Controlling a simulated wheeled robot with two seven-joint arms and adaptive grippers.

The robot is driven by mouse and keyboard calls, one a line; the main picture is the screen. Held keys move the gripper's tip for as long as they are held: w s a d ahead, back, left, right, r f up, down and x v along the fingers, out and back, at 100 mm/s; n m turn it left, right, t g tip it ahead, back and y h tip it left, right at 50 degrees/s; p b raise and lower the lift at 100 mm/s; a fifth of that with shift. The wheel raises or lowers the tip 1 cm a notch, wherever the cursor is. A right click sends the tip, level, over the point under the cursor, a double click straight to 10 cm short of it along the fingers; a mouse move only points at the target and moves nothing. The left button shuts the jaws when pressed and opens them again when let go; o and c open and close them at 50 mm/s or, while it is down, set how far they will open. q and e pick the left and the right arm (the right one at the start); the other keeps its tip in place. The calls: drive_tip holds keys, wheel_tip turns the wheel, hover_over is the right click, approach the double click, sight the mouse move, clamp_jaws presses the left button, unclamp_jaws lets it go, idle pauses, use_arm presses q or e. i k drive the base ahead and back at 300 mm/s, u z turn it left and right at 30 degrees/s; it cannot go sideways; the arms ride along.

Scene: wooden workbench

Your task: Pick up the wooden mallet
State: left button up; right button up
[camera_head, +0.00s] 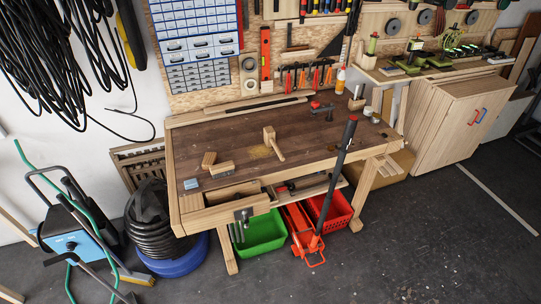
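The wooden mallet (272,142) is light-coloured and sits near the middle of the dark top of the workbench (230,125). Its head is toward the back and its handle slants toward the front right. A patch of sawdust lies just left of it. Neither of my grippers shows in the head view, and nothing touches the mallet that I can see.
Wooden blocks (217,165) and a small blue item (191,183) lie at the bench's front left. A red-and-black clamp (320,107) is at the back. A red jack with a long black handle (336,175) stands before the bench. A green crate (260,236) sits below.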

sight(269, 133)
drive_tip(key=u, duration=0.05)
drive_tip(key=k, duration=0.5)
drive_tip(key=z, duration=1.2)
drive_tip(key=i, duration=0.75)
drive_tip(key=z, duration=0.65)
drive_tip(key=i, duration=0.75)
drive_tip(key=u, duration=0.5)
drive_tip(key=i, duration=0.7)
drive_tip(key=u, duration=0.65)
